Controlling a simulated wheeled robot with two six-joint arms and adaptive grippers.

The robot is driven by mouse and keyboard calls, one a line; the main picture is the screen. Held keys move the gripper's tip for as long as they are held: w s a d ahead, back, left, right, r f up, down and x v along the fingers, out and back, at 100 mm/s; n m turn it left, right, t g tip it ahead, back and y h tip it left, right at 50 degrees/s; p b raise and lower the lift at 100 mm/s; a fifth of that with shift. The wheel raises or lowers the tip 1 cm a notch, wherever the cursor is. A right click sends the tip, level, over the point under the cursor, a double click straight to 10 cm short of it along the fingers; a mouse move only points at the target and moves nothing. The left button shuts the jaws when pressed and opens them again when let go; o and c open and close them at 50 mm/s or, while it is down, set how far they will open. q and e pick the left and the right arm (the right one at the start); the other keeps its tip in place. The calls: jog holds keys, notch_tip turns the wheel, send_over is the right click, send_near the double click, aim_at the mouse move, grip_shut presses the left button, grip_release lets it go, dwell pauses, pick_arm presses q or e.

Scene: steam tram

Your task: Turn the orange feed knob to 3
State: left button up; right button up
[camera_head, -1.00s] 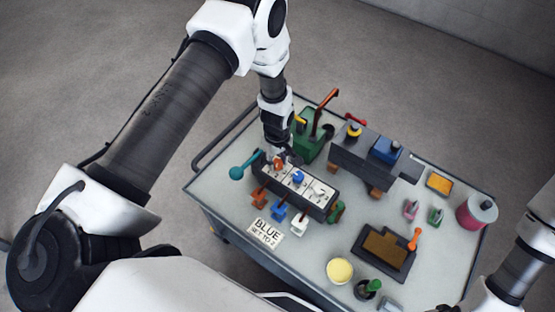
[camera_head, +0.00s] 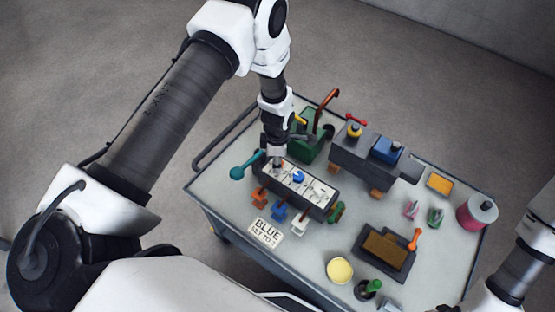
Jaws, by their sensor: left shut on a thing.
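A dark control box (camera_head: 329,209) with a pale top carries a row of knobs. A blue knob (camera_head: 298,177) is in the middle and a white knob (camera_head: 319,189) is at the right. My left gripper (camera_head: 277,161) reaches down over the left end of the row, shut on the orange feed knob. The gripper hides that knob almost wholly, so its pointer and setting cannot be read. Only part of my right arm shows at the lower right edge; its gripper is out of view.
Orange (camera_head: 259,197), blue (camera_head: 279,212) and white (camera_head: 299,225) levers stick out in front of the box. A sign (camera_head: 266,232) reads "BLUE SET TO 2". A green machine (camera_head: 308,144) and a grey block (camera_head: 354,160) stand behind. A tray (camera_head: 366,265) lies right.

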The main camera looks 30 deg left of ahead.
pick_arm(q)
jog(key=shift+n, duration=1.6)
jog(key=o, duration=1.1)
jog(key=shift+o, duration=0.2)
notch_tip(320, 180, up, 12)
